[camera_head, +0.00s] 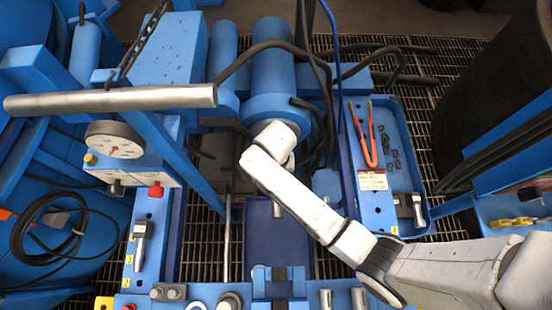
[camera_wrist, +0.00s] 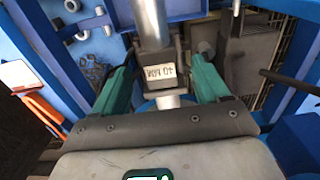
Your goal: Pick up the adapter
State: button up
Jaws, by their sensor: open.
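In the wrist view, a dark block with a pale label (camera_wrist: 159,72) sits between the two green fingers of my gripper (camera_wrist: 165,62). It may be the adapter; its marking looks upside down and I cannot read it surely. A silver cylinder (camera_wrist: 150,22) rises behind the block in the picture, and a pale round piece shows just below it. The fingers are apart, one to each side of the block, and do not appear to be closed on it. In the head view my white wrist is over the middle of the rig, and it hides the gripper and the block.
A blue tray (camera_head: 408,150) on the right holds small dark parts. Orange-handled pliers (camera_head: 370,150) lie beside it. A pressure gauge (camera_head: 115,140) and a silver bar (camera_head: 110,100) stand at the left. Dark hoses (camera_head: 310,60) loop near my wrist. Metal grating lies below.

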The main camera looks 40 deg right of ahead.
notch_tip(320, 180, down, 3)
jog(key=shift+f, duration=0.2)
jog(key=shift+r, duration=0.1)
grip_shut()
dwell(0.5)
